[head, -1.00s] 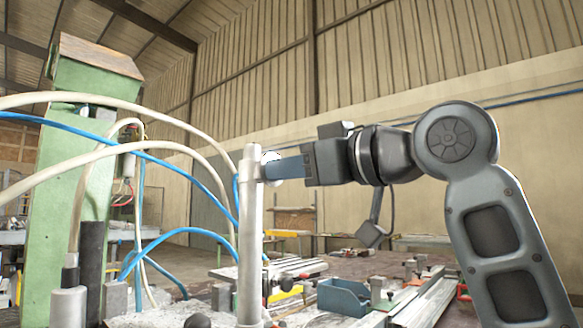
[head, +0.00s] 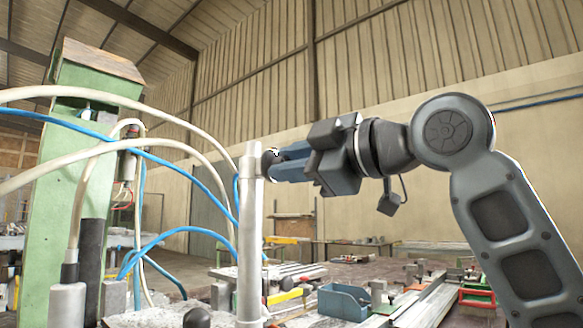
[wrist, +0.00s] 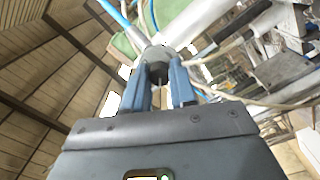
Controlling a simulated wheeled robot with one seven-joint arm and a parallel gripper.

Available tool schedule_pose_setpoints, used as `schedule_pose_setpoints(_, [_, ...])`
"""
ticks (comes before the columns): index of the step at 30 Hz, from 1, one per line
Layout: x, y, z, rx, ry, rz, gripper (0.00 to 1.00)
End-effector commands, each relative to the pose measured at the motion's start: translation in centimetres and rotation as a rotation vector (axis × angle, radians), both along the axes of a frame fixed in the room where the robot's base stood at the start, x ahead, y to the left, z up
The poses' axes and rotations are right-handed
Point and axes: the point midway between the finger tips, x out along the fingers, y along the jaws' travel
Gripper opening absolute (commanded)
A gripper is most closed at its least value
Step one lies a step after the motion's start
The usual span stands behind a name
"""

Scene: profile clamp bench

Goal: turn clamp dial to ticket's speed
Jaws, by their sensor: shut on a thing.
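My gripper (head: 280,163) reaches in from the right, its blue fingers pointing left at the top of an upright grey post (head: 250,235). The fingers are shut on a small dark round dial (head: 269,158) on the side of the post top. In the wrist view my gripper (wrist: 162,78) has one finger on each side of the dial (wrist: 158,54), which looks dark with a grey collar. The dial's marks and pointer cannot be read. No ticket can be made out in either view.
A green machine column (head: 75,190) stands at left, with white and blue hoses (head: 150,155) arching close to the post. Below are a bench with a blue bin (head: 343,300) and metal profiles (head: 425,303).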

Motion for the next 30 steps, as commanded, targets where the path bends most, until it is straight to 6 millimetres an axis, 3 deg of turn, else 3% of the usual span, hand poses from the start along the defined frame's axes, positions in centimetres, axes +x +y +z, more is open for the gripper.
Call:
schedule_pose_setpoints(12, [-0.04,0.04,-0.09,-0.137,-0.172,0.001,0.0])
schedule_pose_setpoints(30, [-0.07,0.08,-0.07,-0.162,-0.204,0.002,0.0])
